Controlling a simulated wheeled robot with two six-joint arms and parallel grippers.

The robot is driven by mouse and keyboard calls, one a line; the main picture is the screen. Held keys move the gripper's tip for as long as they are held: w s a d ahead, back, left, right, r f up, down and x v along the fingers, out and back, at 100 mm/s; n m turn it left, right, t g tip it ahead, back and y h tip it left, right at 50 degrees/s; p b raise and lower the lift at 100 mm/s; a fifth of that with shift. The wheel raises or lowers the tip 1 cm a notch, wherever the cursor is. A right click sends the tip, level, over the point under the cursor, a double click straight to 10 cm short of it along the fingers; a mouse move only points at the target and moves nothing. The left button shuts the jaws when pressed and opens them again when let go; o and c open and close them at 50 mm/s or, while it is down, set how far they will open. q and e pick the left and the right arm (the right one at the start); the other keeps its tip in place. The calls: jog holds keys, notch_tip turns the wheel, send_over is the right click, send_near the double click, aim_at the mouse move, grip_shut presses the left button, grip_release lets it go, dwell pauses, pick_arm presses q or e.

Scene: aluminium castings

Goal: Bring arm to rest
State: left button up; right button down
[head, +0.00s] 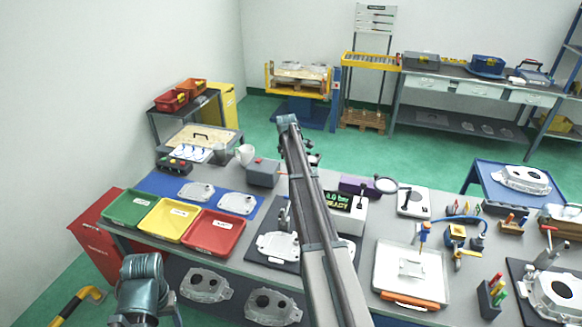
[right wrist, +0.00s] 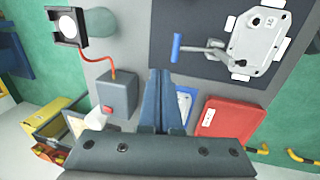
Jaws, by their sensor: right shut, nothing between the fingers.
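My right arm (head: 318,220) crosses the middle of the head view, rising from the bottom edge and reaching out above the bench; its gripper cannot be made out clearly there. In the right wrist view my right gripper (right wrist: 160,72) is shut and empty, its two fingers together above the bench and touching nothing that I can see. Part of my left arm (head: 142,280) shows at the bottom left of the head view; its gripper is not in view.
Below the right fingers are a grey box (right wrist: 118,92) with a red button, a red tray (right wrist: 232,118), and a clamped casting (right wrist: 258,42). Green (head: 130,208), yellow (head: 168,220) and red trays (head: 213,232) line the bench's left side. A white tray (head: 385,268) lies right of my arm.

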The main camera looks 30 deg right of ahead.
dwell(0.5)
jog(key=s+a+f+m+b, duration=0.15)
jog(key=s+a, duration=0.25)
jog(key=a, duration=0.5)
jog(key=s+a+f+b, duration=0.2)
jog(key=s+a+f, duration=0.15)
jog(key=a, duration=0.55)
jog(key=s+a+f+b, duration=0.1)
jog(key=s+a+b, duration=0.1)
jog(key=s+a, duration=0.5)
jog(key=s+a+f+m+g+b, duration=0.1)
jog(key=s+a+f+b, duration=0.2)
jog(key=s+a, duration=0.8)
jog(key=s+a+f+m+g+b, duration=0.1)
jog(key=s+a+f+m+b, duration=0.1)
jog(key=s+a, duration=0.8)
jog(key=shift+s+a+f+y+b, duration=0.4)
jog(key=shift+s+f+b, duration=0.45)
jog(key=shift+s, duration=0.3)
jog(key=shift+r, duration=0.1)
